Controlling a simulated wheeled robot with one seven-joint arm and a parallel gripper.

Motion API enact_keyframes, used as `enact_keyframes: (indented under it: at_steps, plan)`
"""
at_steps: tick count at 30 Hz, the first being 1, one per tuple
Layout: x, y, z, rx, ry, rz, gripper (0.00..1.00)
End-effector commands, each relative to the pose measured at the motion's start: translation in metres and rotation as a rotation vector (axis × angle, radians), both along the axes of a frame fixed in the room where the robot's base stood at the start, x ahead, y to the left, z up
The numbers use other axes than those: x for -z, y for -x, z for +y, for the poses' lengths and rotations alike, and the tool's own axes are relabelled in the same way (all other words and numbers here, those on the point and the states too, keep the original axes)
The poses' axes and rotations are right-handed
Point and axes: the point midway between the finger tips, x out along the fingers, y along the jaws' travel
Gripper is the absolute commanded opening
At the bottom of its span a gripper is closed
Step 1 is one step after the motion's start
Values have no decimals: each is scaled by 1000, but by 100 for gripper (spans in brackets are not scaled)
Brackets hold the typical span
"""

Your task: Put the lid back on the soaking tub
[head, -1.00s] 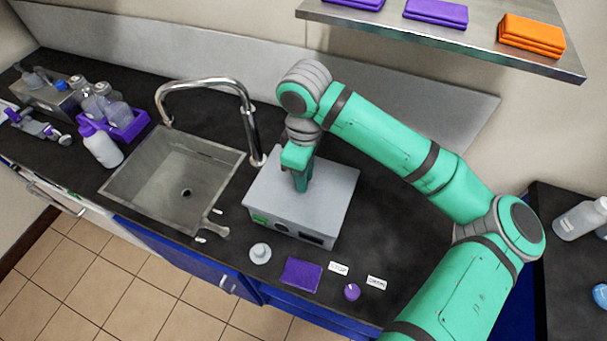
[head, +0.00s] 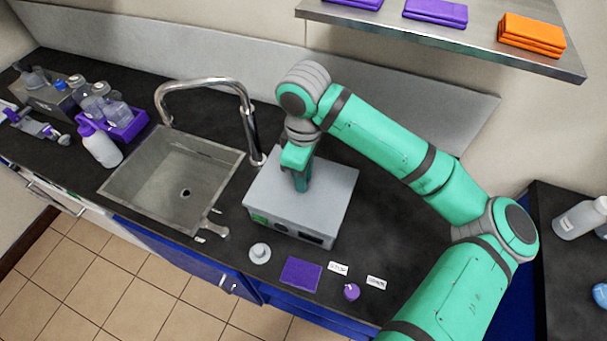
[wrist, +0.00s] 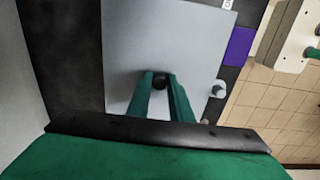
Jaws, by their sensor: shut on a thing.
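The soaking tub (head: 284,228) is a grey box on the dark counter, right of the sink, with a green label and dark panels on its front. A flat grey lid (head: 330,190) lies over its top, roughly lined up with the box; I cannot tell whether a small gap is left under it. My gripper (head: 301,187) points down over the lid's middle. In the wrist view, my gripper (wrist: 163,88) is shut on the black knob (wrist: 160,81) of the lid (wrist: 185,40). The tub's inside is hidden.
The sink (head: 165,190) and its curved tap (head: 248,115) stand close on the left. A small grey round piece (head: 260,253), a purple pad (head: 300,274) and a purple knob (head: 351,292) lie in front. A shelf (head: 450,35) hangs behind. The counter right of the tub is clear.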

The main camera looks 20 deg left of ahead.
Motion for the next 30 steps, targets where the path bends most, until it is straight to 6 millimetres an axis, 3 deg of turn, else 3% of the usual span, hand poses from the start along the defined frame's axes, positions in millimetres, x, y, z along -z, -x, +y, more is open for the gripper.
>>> enact_keyframes:
  at_steps: [14,15,18,24,27,30]
  plan:
    - [1,1,0,-2,0,-1,0]
    - [1,1,0,-2,0,0,21]
    - [1,1,0,-1,0,0,41]
    - [1,1,-1,0,0,0,41]
    - [2,1,-1,0,0,0,60]
    - [2,1,-1,0,0,0,60]
